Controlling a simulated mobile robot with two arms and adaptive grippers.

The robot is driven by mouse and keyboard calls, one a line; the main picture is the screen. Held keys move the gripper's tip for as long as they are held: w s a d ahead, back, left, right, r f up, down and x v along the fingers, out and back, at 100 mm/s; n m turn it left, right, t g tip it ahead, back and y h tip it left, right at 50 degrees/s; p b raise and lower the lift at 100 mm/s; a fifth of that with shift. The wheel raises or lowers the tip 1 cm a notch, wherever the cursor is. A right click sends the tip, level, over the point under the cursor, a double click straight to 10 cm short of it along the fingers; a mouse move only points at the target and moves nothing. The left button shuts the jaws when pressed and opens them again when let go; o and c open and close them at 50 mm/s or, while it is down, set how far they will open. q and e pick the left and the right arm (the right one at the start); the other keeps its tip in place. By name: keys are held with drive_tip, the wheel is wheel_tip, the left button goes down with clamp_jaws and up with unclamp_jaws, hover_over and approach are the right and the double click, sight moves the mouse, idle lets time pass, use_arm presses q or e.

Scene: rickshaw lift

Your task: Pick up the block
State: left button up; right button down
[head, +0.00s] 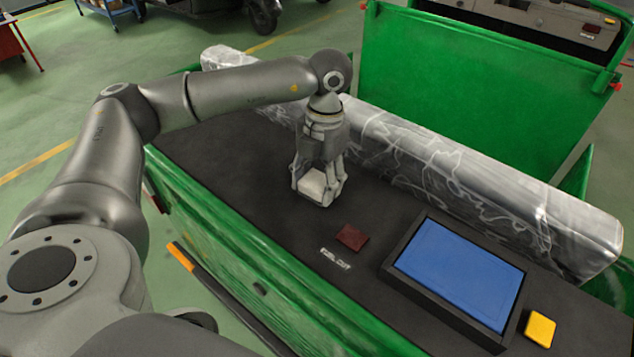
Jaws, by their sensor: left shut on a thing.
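A white block (314,184) is between the fingers of my left gripper (318,186). The gripper points down and is shut on the block, low over the dark bed of the green cart. I cannot tell whether the block touches the bed. The fingers hide part of its sides. My right gripper is not in view.
A dark red square (351,237) lies on the bed in front of the gripper. A blue-bottomed black tray (457,281) is to its right, with a yellow block (540,328) beyond. A long plastic-wrapped bar (440,165) runs along the back. Green panels (470,90) stand behind.

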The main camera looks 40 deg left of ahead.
use_arm(q)
drive_tip(key=shift+r, duration=0.65)
drive_tip(key=d+r+b, duration=0.3)
drive_tip(key=d+r, duration=0.8)
drive_tip(key=d, duration=0.3)
drive_tip(key=shift+r, duration=0.35)
drive_tip(key=shift+s, duration=0.1)
